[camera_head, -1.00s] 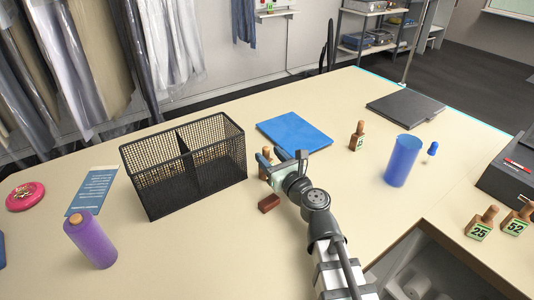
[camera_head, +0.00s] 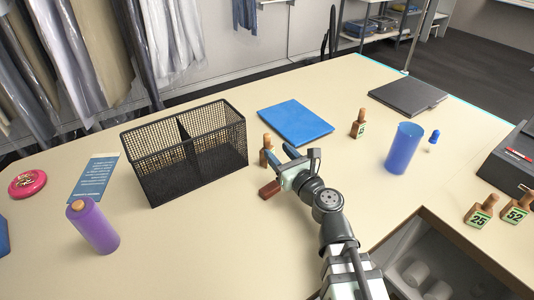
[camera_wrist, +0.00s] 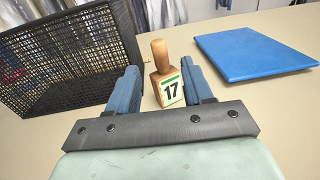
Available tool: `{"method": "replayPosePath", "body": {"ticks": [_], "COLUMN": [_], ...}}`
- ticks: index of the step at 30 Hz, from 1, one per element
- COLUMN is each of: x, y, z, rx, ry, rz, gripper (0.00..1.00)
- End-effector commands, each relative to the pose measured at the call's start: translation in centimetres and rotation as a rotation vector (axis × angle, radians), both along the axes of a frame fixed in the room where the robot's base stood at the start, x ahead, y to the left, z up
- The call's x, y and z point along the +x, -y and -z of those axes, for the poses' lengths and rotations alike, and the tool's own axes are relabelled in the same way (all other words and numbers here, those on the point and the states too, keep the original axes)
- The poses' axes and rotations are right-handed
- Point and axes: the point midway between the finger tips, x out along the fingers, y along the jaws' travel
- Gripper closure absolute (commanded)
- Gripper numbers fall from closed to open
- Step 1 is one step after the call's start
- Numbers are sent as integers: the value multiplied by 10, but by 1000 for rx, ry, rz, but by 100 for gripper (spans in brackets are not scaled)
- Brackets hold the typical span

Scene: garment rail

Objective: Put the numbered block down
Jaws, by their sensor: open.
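The numbered block (camera_head: 266,152), a wooden piece with a round-topped handle and a green-edged label, stands upright on the table just right of the black mesh basket. In the wrist view the block (camera_wrist: 165,75) shows the number 17 and its base rests on the table. My gripper (camera_head: 280,158) is open and low over the table, on the near side of the block. In the wrist view the two blue fingers of my gripper (camera_wrist: 164,78) appear on either side of the block, apart from the left one; contact with the right one cannot be told.
The two-part mesh basket (camera_head: 154,184) stands to the left. A reddish-brown block (camera_head: 268,190) lies beside my gripper. A blue folder (camera_head: 295,124) lies behind. Another numbered block (camera_head: 358,126) and a blue cylinder (camera_head: 403,149) stand to the right. Blocks 25 (camera_head: 478,216) and 52 (camera_head: 515,213) stand far right.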

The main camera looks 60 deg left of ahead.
Motion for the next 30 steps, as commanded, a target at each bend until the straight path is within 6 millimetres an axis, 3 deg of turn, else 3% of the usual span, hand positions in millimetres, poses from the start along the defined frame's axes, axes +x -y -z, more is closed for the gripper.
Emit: {"method": "replayPosePath", "body": {"ticks": [13, 21, 30], "x": [3, 6, 5], "y": [-35, -69, -72], "z": [0, 0, 0], "rx": [0, 0, 0], "ry": [1, 1, 1], "rz": [-1, 0, 0], "gripper": [49, 49, 49]}}
